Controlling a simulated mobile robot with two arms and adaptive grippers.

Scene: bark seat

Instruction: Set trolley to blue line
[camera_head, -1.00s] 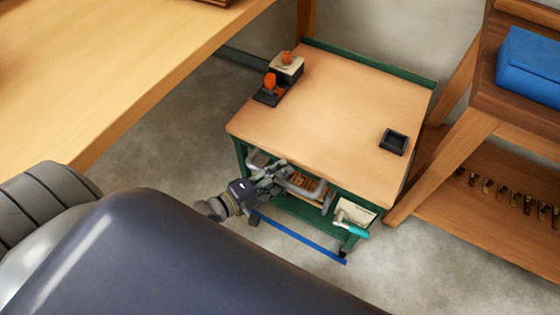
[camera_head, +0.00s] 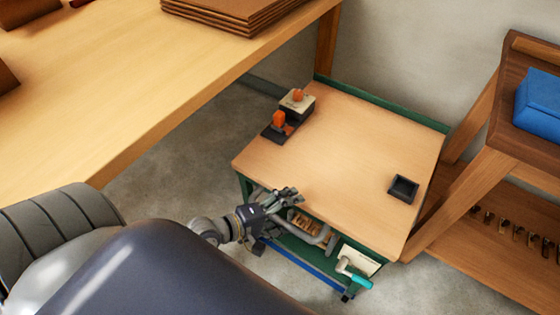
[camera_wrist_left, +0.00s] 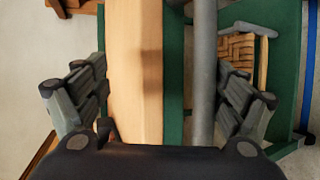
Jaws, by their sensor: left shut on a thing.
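The trolley (camera_head: 345,150) has a wooden top and a green frame, and stands between the bench and a wooden rack. A grey handle bar (camera_head: 318,238) runs along its near side; the bar also shows in the left wrist view (camera_wrist_left: 204,60). My left gripper (camera_head: 287,197) is at the near edge of the top and shut on the trolley handle. In the wrist view its fingers lie either side of the bar and the top's edge. The blue line (camera_head: 315,272) runs on the floor along the trolley's near side, partly hidden by it. My right gripper is not in view.
Orange-knobbed tools (camera_head: 279,122) and a small black tray (camera_head: 403,189) sit on the trolley. A teal-handled tool (camera_head: 358,280) hangs at its near right corner. The bench (camera_head: 150,100) is at left, the rack (camera_head: 480,190) close at right. Grey floor (camera_head: 400,290) is open in front.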

